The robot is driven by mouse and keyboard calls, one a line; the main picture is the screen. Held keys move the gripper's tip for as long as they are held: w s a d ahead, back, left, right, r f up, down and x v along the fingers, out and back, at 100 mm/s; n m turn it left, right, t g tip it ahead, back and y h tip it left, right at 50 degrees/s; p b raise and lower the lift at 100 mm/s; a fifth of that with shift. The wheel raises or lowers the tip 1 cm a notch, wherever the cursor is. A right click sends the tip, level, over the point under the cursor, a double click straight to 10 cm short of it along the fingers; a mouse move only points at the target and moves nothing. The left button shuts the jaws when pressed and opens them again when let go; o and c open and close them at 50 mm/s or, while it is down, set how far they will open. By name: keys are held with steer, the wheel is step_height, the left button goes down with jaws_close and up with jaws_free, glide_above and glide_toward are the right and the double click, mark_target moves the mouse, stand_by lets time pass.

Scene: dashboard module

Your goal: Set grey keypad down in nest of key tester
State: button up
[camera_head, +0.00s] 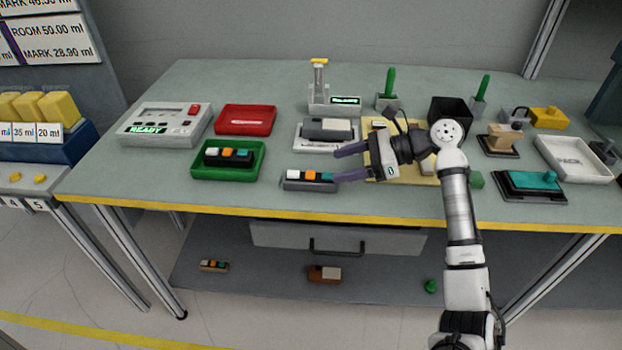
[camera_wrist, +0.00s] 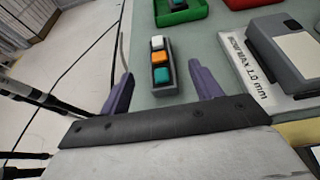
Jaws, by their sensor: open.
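The grey keypad (camera_head: 308,180) lies on the bench near its front edge, with a white, an orange and a teal key in a row. It also shows in the wrist view (camera_wrist: 161,72), upright in the picture. My gripper (camera_head: 337,164) is open and empty, with purple fingers pointing left. The keypad lies beyond the fingertips and between their lines in the wrist view, apart from them. No label names the key tester. A pale box (camera_head: 160,125) with a lit READY display and red button, and a post fixture (camera_head: 333,102) with a green display, stand on the bench; I cannot tell which is the tester.
A similar dark keypad (camera_head: 228,157) lies in a green tray (camera_head: 198,172). A red tray (camera_head: 245,120) is behind it. A white plate (camera_head: 303,141) carries a grey block. A black bin (camera_head: 449,108) and white tray (camera_head: 575,160) are right.

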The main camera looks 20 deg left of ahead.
mark_target(315, 174)
steer(key=x, duration=0.2)
steer(key=p+x, duration=0.1)
steer(key=x, duration=0.5)
steer(key=shift+d+f+p, duration=0.15)
steer(key=shift+f+p, duration=0.2)
steer(key=shift+p, duration=0.05)
steer(key=c, duration=1.1)
